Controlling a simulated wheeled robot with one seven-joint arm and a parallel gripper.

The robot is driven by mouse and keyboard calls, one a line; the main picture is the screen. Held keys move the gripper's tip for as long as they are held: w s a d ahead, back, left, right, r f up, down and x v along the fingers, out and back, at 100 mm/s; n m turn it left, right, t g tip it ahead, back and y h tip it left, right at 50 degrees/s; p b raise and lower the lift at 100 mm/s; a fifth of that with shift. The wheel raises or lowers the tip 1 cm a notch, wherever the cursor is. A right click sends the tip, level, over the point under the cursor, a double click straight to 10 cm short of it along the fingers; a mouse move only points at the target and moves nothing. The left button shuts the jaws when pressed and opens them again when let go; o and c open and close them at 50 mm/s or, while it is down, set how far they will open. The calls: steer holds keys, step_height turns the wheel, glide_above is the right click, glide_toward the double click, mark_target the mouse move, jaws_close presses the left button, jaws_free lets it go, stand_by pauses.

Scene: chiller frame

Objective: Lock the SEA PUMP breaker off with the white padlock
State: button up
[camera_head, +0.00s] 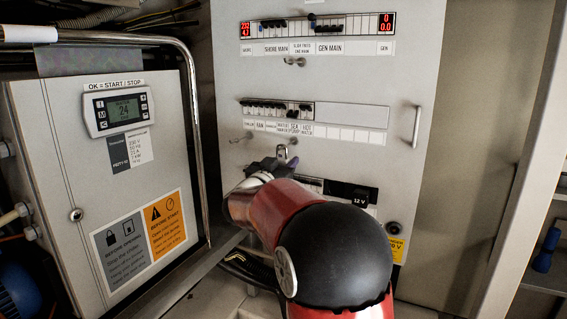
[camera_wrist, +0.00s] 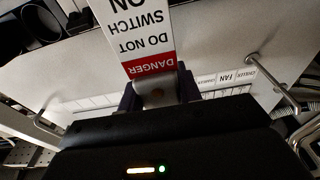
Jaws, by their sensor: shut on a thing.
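The lower breaker row (camera_head: 278,108) is on the grey panel, with the SEA PUMP label (camera_head: 294,128) under its right part. Small black toggles line the row; their exact positions are too small to tell. My gripper (camera_head: 283,162) is just below this row, in front of the panel. In the wrist view my gripper (camera_wrist: 158,92) is shut on a pale body with a round spot, which I take as the padlock (camera_wrist: 154,93). A metal loop (camera_head: 283,151) shows above the fingers. A red and white DANGER tag (camera_wrist: 146,40) lies beyond the padlock, upside down.
An upper breaker row (camera_head: 287,26) and a handle (camera_head: 416,126) are nearby.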

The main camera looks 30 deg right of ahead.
stand_by(0.4)
steer(key=o, duration=1.2)
steer(key=shift+c, duration=0.2)
steer(key=s+a+f+n+t+y+b, duration=0.1)
steer(key=s+a+n+t+y, duration=0.1)
steer(key=s+a+n+y, duration=0.45)
steer(key=s+a+f+n+t+y, duration=0.15)
steer(key=s+a+y, duration=0.25)
steer(key=a+y, duration=0.6)
steer(key=s+a+f+n+g, duration=0.1)
steer(key=s+f+g, duration=0.4)
steer(key=s, duration=0.8)
steer(key=s+a+f+n+g, duration=0.1)
steer(key=s+f+g, duration=0.4)
steer(key=s+f, duration=0.6)
steer(key=shift+s+a+h, duration=0.3)
steer(key=shift+s+h, duration=0.15)
steer(key=shift+s, duration=0.45)
